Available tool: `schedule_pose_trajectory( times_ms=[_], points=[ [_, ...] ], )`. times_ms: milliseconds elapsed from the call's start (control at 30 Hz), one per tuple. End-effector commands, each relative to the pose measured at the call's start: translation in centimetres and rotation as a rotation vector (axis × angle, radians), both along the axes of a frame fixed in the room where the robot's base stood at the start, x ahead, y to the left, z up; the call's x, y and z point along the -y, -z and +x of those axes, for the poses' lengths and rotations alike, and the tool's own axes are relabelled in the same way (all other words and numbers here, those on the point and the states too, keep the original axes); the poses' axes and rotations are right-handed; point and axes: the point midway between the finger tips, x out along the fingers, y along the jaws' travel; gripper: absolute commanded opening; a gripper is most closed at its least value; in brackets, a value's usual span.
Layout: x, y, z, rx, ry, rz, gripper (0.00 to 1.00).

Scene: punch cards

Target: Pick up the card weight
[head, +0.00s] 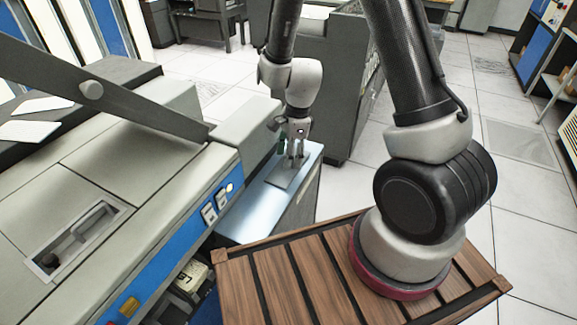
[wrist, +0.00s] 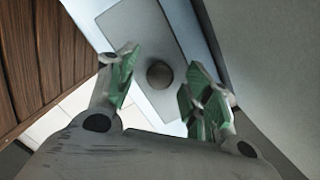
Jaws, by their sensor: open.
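The card weight is a flat grey plate with a round dark knob. It lies on the pale metal shelf (head: 245,215) at the side of the grey and blue machine. In the wrist view the card weight (wrist: 138,33) shows its knob between my open fingers, with space on both sides. In the head view my gripper (head: 294,160) points down over the card weight (head: 286,178), partly hiding it. My gripper (wrist: 160,85) has green-padded fingers spread apart and holds nothing. I cannot tell the exact height of the fingertips above the plate.
The grey and blue card machine (head: 150,190) rises directly left of the shelf. A dark grey cabinet (head: 325,95) stands behind it. A slatted wooden deck (head: 290,285) lies in front, under my arm's base. The tiled floor to the right is open.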

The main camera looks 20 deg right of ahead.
Motion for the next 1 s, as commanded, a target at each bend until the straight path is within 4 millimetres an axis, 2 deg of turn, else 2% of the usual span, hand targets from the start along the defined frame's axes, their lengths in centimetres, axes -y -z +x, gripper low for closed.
schedule_pose_trajectory(
  times_ms=[100, 333, 367, 600, 633, 1000],
  points=[
    [-0.17, 1.18, -0.03, -0.001, 0.0, 0.0, 0.51],
    [-0.21, 1.33, 0.01, 0.001, -0.001, 0.0, 0.51],
    [-0.21, 1.33, 0.01, 0.001, -0.001, 0.0, 0.47],
    [-0.21, 1.31, 0.02, 0.0, -0.001, 0.0, 0.03],
    [-0.21, 1.31, 0.02, 0.0, -0.001, 0.0, 0.0],
    [-0.23, 0.95, 0.06, 0.002, -0.002, 0.001, 0.0]
  ],
)
